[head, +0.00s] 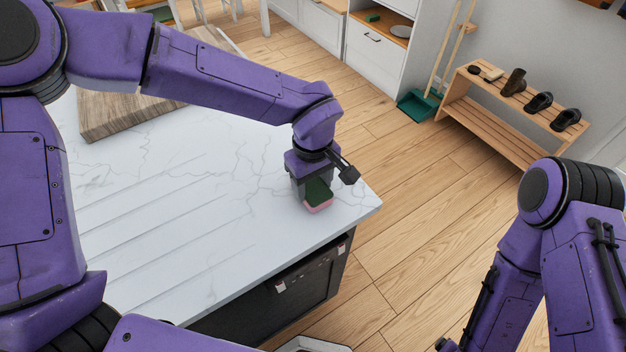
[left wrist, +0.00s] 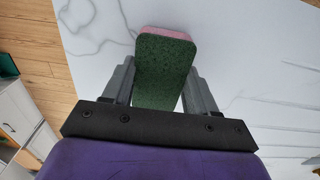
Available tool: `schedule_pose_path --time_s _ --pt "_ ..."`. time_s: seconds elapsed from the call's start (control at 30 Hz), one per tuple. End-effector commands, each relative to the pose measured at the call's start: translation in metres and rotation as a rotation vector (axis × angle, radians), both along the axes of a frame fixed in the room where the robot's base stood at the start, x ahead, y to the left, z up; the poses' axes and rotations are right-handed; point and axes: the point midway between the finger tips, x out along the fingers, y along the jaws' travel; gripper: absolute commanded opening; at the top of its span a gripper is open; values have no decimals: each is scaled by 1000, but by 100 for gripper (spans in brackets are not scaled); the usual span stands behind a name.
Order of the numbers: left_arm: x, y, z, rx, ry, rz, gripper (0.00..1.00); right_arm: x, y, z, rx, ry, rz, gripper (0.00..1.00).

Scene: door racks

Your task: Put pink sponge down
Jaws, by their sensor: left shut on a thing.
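The pink sponge (head: 318,207) has a dark green scouring side and a pink side. My left gripper (head: 312,192) points down and is shut on it near the right corner of the white marble countertop (head: 220,220). In the left wrist view the sponge (left wrist: 166,70) sits between the two grey fingers, its green face toward the camera and a pink edge at the far end. The sponge is at or just above the counter; I cannot tell whether it touches. My right arm shows at the right, but its gripper is out of view.
A wooden board (head: 125,115) lies on the counter at the back left. The counter edge drops to a dark cabinet front (head: 300,285). A wooden shoe rack (head: 510,115) and a green dustpan (head: 417,105) stand across the wooden floor. The counter around the sponge is clear.

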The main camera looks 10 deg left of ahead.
Motion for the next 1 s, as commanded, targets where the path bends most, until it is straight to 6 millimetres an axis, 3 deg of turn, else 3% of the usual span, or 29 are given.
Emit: schedule_pose_path --time_s 0.27,0.3,0.33,0.37,0.63,0.73,1.0 --pt "2 0 -4 -1 3 1 25 0 0 1 1 1 0 83" --pt "3 0 -3 -1 2 1 70 0 0 1 1 1 0 83" --pt "3 0 -3 -1 2 1 80 0 0 0 0 0 0 83" --pt "3 0 -3 -1 2 1 83 0 0 0 0 0 0 83" --pt "3 0 -2 -1 1 2 83 0 0 0 1 1 0 83" --pt "3 0 7 -2 -1 3 83 0 0 0 1 1 0 83" --pt "4 0 74 -4 -4 4 83 0 0 -2 1 1 0 83"
